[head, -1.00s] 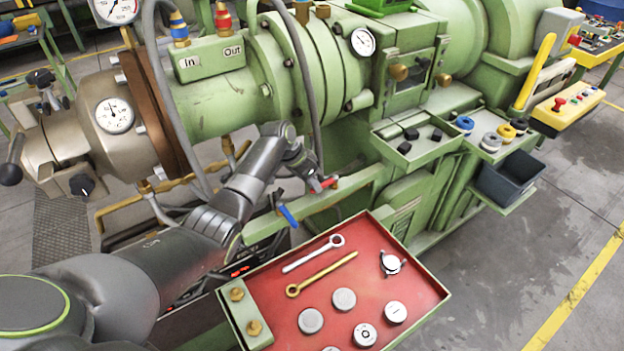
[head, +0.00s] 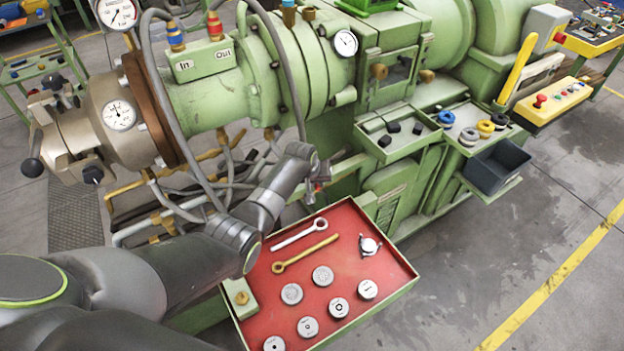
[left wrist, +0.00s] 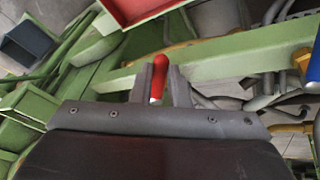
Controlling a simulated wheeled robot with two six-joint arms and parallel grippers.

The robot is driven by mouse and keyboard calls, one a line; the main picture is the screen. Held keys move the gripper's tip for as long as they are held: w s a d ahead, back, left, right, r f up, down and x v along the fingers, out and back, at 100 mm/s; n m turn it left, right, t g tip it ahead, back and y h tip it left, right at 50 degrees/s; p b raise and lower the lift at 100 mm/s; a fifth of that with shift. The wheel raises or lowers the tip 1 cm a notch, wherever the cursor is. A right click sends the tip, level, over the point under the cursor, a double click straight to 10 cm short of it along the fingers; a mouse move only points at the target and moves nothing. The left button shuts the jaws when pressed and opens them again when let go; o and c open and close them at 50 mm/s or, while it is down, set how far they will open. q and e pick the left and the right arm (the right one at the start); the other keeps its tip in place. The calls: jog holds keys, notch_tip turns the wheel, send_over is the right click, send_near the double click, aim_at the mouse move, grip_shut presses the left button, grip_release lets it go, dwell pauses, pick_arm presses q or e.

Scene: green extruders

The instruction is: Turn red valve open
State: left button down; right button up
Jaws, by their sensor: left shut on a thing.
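The red valve handle (left wrist: 160,77) stands between the two dark fingers of my left gripper (left wrist: 161,88) in the left wrist view. The fingers are shut on it, and its pale lower end shows between them. In the head view my left gripper (head: 318,186) is at the green machine's lower frame, just behind the red tray. There the handle is mostly hidden by the gripper. A blue handle (left wrist: 316,70) shows at the right edge of the left wrist view; my arm covers its place in the head view. My right gripper is not in view.
A red tray (head: 340,283) with wrenches and several round discs lies in front of the machine. Hoses and pipes (head: 190,205) run close to my left forearm. A dark bin (head: 497,168) hangs at the right. The floor at the right is clear.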

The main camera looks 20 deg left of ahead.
pick_arm(q)
jog(key=d+n+y+b, duration=0.1)
jog(key=n, duration=0.1)
jog(key=w+d+n+y+b, duration=0.1)
jog(key=d+n+b, duration=0.1)
jog(key=n, duration=0.1)
jog(key=w+d+n+y+b, duration=0.1)
jog(key=n, duration=0.1)
jog(key=shift+w+d, duration=0.1)
jog(key=shift+d, duration=0.05)
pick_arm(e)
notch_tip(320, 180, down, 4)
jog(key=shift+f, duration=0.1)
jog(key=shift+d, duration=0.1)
pick_arm(q)
jog(key=c, duration=1.4)
grip_release()
